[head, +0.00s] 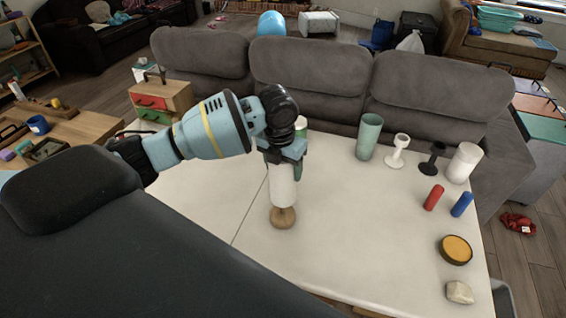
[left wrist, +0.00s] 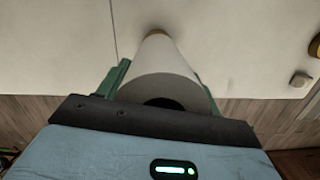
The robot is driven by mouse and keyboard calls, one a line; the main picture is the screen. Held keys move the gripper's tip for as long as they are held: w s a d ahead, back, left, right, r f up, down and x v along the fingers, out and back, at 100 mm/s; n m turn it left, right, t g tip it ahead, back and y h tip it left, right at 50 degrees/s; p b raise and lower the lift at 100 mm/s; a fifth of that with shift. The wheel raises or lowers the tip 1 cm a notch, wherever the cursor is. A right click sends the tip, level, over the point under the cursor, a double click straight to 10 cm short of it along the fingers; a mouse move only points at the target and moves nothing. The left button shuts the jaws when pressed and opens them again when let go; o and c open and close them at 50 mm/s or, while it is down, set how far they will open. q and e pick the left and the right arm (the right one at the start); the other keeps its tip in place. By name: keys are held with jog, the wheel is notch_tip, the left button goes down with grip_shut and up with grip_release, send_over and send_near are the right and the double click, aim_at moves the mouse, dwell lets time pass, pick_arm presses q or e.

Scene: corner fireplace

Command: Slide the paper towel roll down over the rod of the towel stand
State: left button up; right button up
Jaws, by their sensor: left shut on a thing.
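The white paper towel roll (head: 283,190) stands roughly upright over the light table. My left gripper (head: 283,155) is shut on its upper part from above. In the left wrist view the roll (left wrist: 160,75) sits between the two green fingers, its dark open core facing the camera. The round wooden base of the towel stand (head: 283,218) is directly under the roll; its edge also shows in the left wrist view (left wrist: 156,33). The rod is hidden, and I cannot tell whether the roll is around it or touches the base. My right gripper is not in view.
A green bottle (head: 301,127) stands close behind the gripper. To the right are a green cup (head: 369,136), two goblets (head: 397,151), a white cylinder (head: 464,163), red and blue cylinders (head: 433,198), a round tin (head: 455,250) and a stone (head: 459,292). The table's middle is clear.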

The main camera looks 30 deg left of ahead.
pick_arm(q)
jog(key=shift+f, duration=2.35)
jog(key=shift+s, duration=0.2)
jog(key=shift+f, duration=0.85)
jog(key=shift+r, duration=0.25)
dwell(2.5)
